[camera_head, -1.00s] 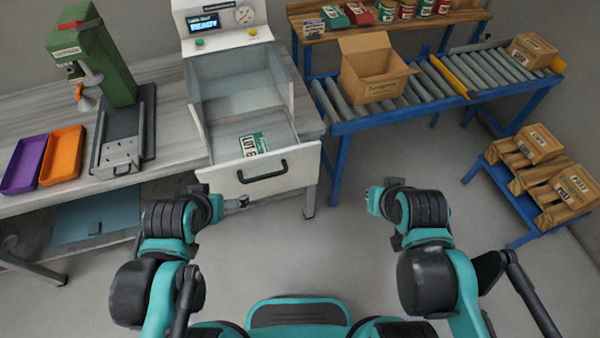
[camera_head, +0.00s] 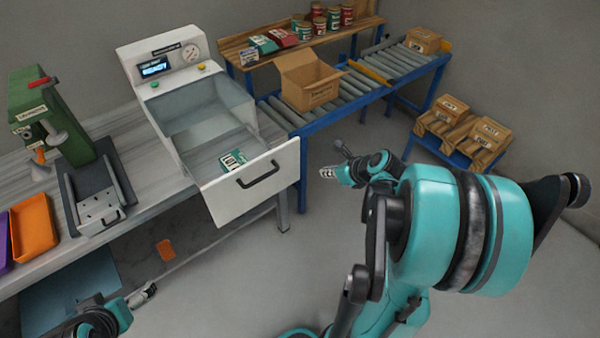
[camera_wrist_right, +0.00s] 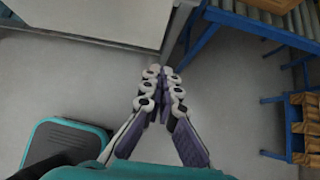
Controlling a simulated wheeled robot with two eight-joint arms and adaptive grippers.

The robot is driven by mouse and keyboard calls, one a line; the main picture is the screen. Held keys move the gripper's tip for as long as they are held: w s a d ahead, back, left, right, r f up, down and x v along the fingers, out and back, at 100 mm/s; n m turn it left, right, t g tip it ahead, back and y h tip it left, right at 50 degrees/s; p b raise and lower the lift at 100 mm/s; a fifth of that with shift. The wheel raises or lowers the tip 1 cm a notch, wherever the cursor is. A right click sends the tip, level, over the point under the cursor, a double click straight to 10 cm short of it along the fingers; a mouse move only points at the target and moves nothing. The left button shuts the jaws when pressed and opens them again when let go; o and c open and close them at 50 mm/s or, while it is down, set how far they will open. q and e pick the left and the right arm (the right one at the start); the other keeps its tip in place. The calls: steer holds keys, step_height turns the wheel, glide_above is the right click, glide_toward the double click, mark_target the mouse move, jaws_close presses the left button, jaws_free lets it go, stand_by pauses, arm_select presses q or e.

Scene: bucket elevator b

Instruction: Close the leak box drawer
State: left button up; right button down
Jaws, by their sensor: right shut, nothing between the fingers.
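The leak box (camera_head: 158,82) is a white machine with a gauge and a lit screen. Its drawer (camera_head: 226,204) is pulled open toward me, with a black handle (camera_head: 258,174) on its white front. A green and white packet (camera_head: 232,161) lies inside the drawer. My right gripper (camera_head: 328,172) is shut and empty, to the right of the drawer front and apart from it. In the right wrist view its fingertips (camera_wrist_right: 160,72) are together, below a white panel (camera_wrist_right: 110,20) that looks like the drawer front. My left gripper (camera_head: 148,290) is low at the left, away from the drawer; its fingers are too small to read.
A green press (camera_head: 62,125) and an orange tray (camera_head: 34,228) stand on the bench left of the box. A roller conveyor (camera_head: 340,100) with an open carton (camera_head: 308,88) is behind right. Floor in front of the drawer is clear.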

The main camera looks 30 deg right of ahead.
mark_target(299, 165)
steer(key=b+x, duration=0.1)
steer(key=x, duration=0.3)
steer(key=w+r+b+x, duration=0.1)
steer(key=b+x, duration=0.1)
steer(key=x, duration=0.2)
steer(key=w+r+b+x, duration=0.1)
steer(key=x, duration=0.3)
steer(key=shift+w+a+f, duration=0.1)
steer(key=shift+w+f, duration=0.05)
steer(key=shift+w, duration=0.1)
